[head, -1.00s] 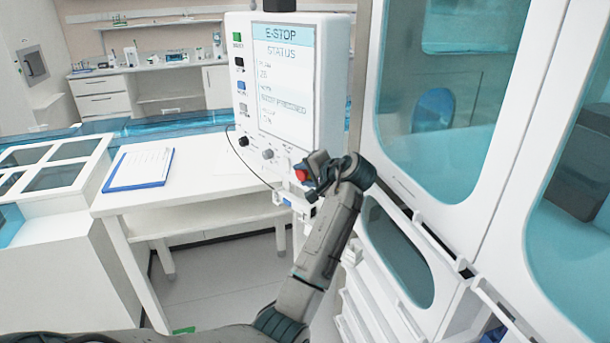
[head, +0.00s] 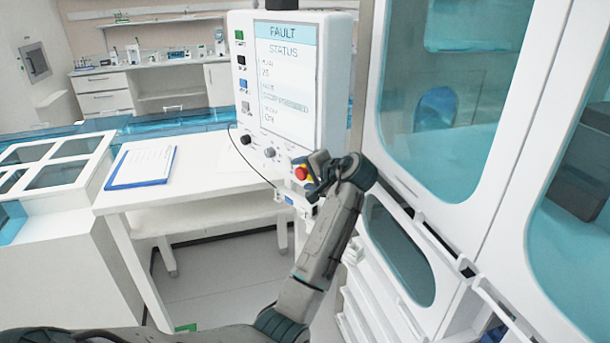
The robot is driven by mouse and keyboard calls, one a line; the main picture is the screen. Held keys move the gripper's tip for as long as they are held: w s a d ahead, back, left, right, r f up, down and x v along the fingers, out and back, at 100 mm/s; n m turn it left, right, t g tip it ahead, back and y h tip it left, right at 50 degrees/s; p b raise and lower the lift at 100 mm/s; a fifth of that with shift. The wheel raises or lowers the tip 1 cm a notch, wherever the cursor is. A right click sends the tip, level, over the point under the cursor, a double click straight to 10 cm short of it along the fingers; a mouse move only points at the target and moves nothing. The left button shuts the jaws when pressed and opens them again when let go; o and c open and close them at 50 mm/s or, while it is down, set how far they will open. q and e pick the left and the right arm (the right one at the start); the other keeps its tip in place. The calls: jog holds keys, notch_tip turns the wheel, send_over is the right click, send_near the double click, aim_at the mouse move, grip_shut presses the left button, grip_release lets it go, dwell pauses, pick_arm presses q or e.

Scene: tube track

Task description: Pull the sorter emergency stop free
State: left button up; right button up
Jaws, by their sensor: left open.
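The emergency stop is a red button (head: 301,174) on a yellow base at the lower right of the white control panel (head: 346,85) in the head view. The panel's screen (head: 284,85) reads FAULT and STATUS. My left gripper (head: 312,178) is at the button, just to its right, with its fingers open. The fingers cover part of the yellow base. I cannot tell whether a finger touches the button. My right gripper is out of view.
Colored buttons (head: 242,84) and two knobs (head: 269,153) are on the panel. A white cabinet with teal windows (head: 440,110) stands close on the right. A white table (head: 190,178) with a clipboard (head: 142,167) is at the left.

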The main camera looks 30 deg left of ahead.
pick_arm(q)
jog(key=b+v, duration=0.3)
jog(key=v, duration=0.6)
jog(key=s+f+h, duration=0.3)
jog(key=s+f, duration=0.5)
jog(key=f, duration=0.5)
jog(key=s+f+h, duration=0.2)
jog(key=s+f, duration=0.5)
jog(key=f, duration=0.5)
jog(key=s+d+f+h, duration=0.2)
jog(key=s+f, duration=0.1)
jog(key=s, duration=0.5)
jog(key=s+d+f+h, duration=0.2)
jog(key=s+f, duration=0.1)
jog(key=s, duration=0.6)
jog(key=s+d+f+h, duration=0.2)
jog(key=s, duration=0.6)
notch_tip(320, 180, down, 32)
jog(key=a+g, duration=0.2)
jog(key=a, duration=0.1)
jog(key=s+f+n+g, duration=0.1)
jog(key=s+f, duration=1.7)
jog(key=shift+s+a, duration=0.4)
jog(key=shift+a, duration=0.1)
